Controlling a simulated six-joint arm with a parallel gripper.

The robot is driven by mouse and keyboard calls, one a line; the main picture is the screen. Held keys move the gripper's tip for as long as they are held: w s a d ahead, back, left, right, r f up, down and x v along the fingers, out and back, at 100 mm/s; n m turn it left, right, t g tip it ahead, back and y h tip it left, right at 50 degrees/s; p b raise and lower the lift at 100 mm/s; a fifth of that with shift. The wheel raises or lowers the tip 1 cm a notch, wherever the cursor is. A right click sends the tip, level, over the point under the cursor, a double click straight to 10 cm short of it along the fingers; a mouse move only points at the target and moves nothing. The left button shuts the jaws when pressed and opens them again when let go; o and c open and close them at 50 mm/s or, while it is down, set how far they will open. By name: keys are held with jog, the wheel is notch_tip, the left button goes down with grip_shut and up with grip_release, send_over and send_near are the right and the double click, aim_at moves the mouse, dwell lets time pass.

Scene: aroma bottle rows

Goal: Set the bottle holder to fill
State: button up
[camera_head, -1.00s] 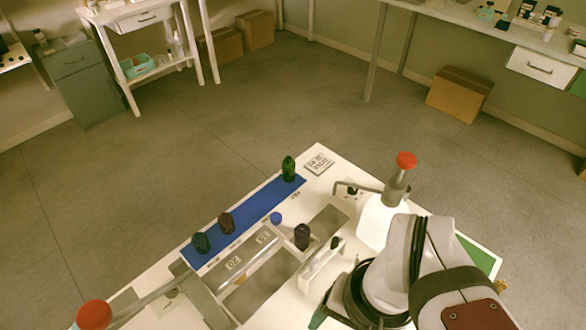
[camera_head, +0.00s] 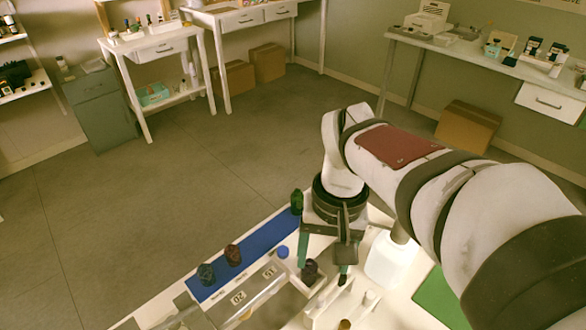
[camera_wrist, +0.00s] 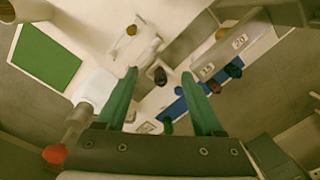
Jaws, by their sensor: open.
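A dark purple-brown bottle (camera_head: 310,271) stands by the tray area in the middle of the table; it shows just ahead of and between my fingertips in the wrist view (camera_wrist: 159,76). My gripper (camera_head: 328,262) has its green fingers apart, pointing down above the table, with nothing held; it also shows in the wrist view (camera_wrist: 160,74). On the blue strip (camera_head: 262,236) stand a green bottle (camera_head: 297,200), a brown bottle (camera_head: 233,255) and a teal bottle (camera_head: 206,274). I cannot tell which part is the bottle holder.
A green mat (camera_head: 440,297) lies farther right.

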jog(key=w+a+f+n, duration=0.2)
jog(key=w+a, duration=0.1)
jog(key=w, duration=0.4)
jog(key=n+h, duration=0.1)
jog(key=n, duration=0.2)
send_near(283, 250)
notch_tip(283, 250, down, 9)
jog(key=shift+r, duration=0.1)
grip_shut()
dwell(0.4)
